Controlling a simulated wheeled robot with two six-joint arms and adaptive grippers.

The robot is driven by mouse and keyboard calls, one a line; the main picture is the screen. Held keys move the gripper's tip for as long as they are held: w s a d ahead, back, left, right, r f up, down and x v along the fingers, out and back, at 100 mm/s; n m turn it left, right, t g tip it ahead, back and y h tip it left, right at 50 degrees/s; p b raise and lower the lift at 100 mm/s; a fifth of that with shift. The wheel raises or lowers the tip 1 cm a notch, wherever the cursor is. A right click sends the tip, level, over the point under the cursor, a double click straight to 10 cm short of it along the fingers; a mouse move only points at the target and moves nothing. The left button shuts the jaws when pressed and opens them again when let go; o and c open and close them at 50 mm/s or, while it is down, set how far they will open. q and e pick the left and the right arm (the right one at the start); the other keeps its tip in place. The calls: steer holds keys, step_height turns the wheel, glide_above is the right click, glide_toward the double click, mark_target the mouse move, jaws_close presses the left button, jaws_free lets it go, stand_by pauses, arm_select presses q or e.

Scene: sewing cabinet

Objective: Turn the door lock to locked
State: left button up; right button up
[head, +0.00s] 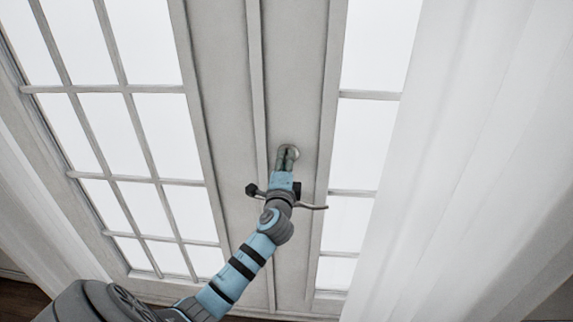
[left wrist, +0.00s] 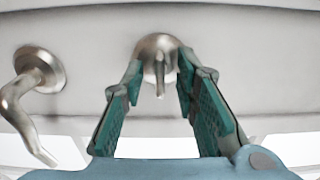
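The door lock is a round metal rose (head: 295,151) on the white double door, just above the lever handle in the head view. In the left wrist view the lock (left wrist: 154,46) shows a narrow thumb-turn (left wrist: 160,76) that appears upright in that picture. My left gripper (head: 287,155) reaches up to the lock and partly covers it in the head view. In the left wrist view my left gripper (left wrist: 160,75) has its two teal fingers apart, one on each side of the thumb-turn, with gaps between. My right gripper is out of view.
The curved metal lever handle (head: 316,207) sits below the lock, close to my left wrist; it shows at the left in the left wrist view (left wrist: 38,72). A white curtain (head: 455,170) hangs at the right. Glass panes (head: 110,130) flank the door's middle stiles.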

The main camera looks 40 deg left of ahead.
arm_select(q)
steer(key=shift+c, duration=0.6)
jaws_close()
steer(key=shift+n, duration=0.3)
steer(key=shift+n+b, duration=4.4)
steer(key=shift+n, duration=4.3)
steer(key=shift+o, duration=0.6)
jaws_free()
